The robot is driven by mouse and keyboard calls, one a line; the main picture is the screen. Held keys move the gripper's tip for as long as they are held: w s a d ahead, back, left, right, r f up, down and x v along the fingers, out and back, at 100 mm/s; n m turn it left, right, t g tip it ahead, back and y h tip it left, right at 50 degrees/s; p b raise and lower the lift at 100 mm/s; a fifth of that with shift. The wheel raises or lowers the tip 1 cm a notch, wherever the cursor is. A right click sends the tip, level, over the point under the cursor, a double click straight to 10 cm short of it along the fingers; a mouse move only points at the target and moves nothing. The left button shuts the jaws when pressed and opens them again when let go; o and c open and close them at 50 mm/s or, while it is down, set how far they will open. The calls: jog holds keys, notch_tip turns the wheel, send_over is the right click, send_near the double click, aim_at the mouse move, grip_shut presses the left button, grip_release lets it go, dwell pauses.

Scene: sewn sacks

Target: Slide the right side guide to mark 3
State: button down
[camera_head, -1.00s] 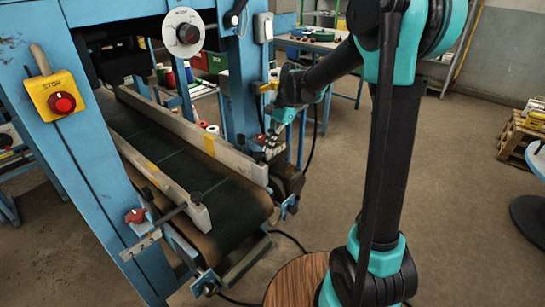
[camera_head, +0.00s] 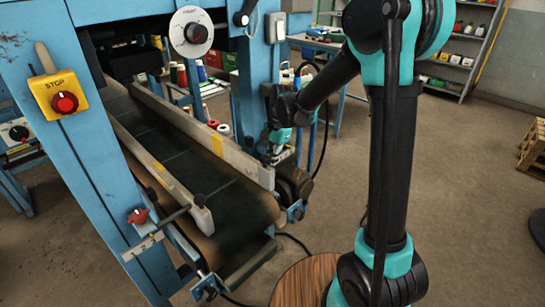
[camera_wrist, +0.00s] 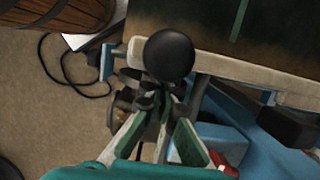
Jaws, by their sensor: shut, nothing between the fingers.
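The right side guide (camera_head: 200,124) is a long pale board with a yellow band, standing along the right edge of the dark green belt (camera_head: 195,165). Its near end also shows in the wrist view (camera_wrist: 240,68). A round black knob (camera_wrist: 168,55) sits beside that end. My gripper (camera_wrist: 162,104) is shut and empty, its fingertips close to the knob; I cannot tell whether they touch it. In the head view my gripper (camera_head: 275,155) is at the outer side of the guide's near end, partly hidden. No mark scale for this guide is readable.
The left guide (camera_head: 160,170) has a red knob (camera_head: 138,216) and a small numbered plate (camera_head: 143,246). A blue frame post (camera_head: 250,80) stands behind my gripper. A dark cable (camera_wrist: 62,75) and a wooden barrel (camera_wrist: 55,25) lie outside the conveyor.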

jog(key=shift+f, duration=0.3)
jog(key=shift+s+a, duration=0.15)
jog(key=s+a, duration=0.3)
jog(key=s, duration=0.1)
jog(key=shift+a, duration=0.15)
jog(key=shift+w+r, duration=0.1)
